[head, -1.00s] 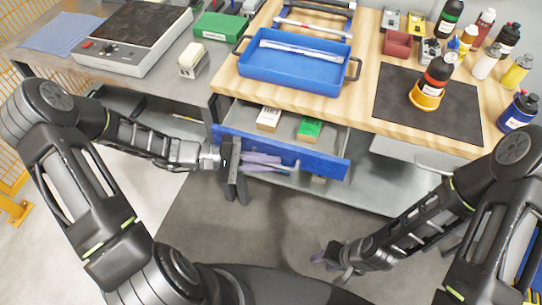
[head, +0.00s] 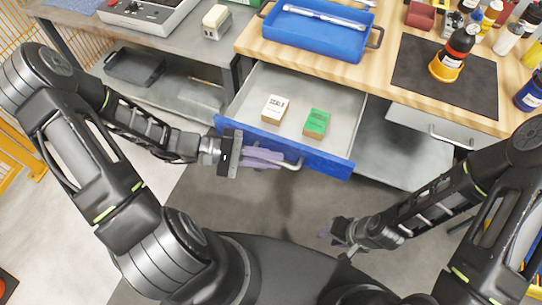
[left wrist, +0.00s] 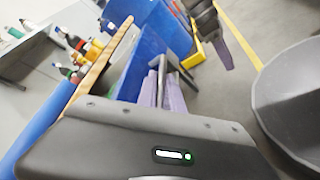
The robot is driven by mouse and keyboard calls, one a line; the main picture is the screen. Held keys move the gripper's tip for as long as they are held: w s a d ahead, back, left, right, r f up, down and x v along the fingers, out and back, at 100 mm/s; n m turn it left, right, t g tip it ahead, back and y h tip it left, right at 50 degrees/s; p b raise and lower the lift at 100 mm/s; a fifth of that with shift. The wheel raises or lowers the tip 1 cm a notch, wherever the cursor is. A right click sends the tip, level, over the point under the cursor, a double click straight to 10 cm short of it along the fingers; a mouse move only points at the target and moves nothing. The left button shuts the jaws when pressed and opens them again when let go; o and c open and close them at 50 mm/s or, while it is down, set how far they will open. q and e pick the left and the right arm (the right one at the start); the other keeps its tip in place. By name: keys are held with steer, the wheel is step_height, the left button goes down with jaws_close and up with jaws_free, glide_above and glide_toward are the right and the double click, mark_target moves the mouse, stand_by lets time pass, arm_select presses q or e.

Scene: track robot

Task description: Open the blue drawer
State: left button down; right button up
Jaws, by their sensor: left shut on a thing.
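The blue drawer (head: 325,164) under the wooden worktop is pulled well out, and its grey inside shows in the head view. A white box (head: 275,108) and a green box (head: 317,122) lie in it. My left gripper (head: 268,157) is at the drawer's front with its purple fingers shut on the drawer handle (head: 294,165). In the left wrist view the fingers (left wrist: 162,90) reach to the handle beside the blue front (left wrist: 137,70). My right gripper (head: 330,232) is low over the floor, away from the drawer; its finger gap is too small to judge.
A blue tray (head: 316,38) and a dark mat (head: 412,75) with an orange-based bottle (head: 452,55) are on the worktop. A grey drawer with a handle (head: 450,137) is at the right, shut. The floor in front of the blue drawer is clear.

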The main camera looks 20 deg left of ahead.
arm_select(q)
steer(key=c, duration=1.8)
jaws_free()
steer(key=shift+o, duration=0.2)
steer(key=v, duration=0.8)
steer(key=shift+b, duration=0.3)
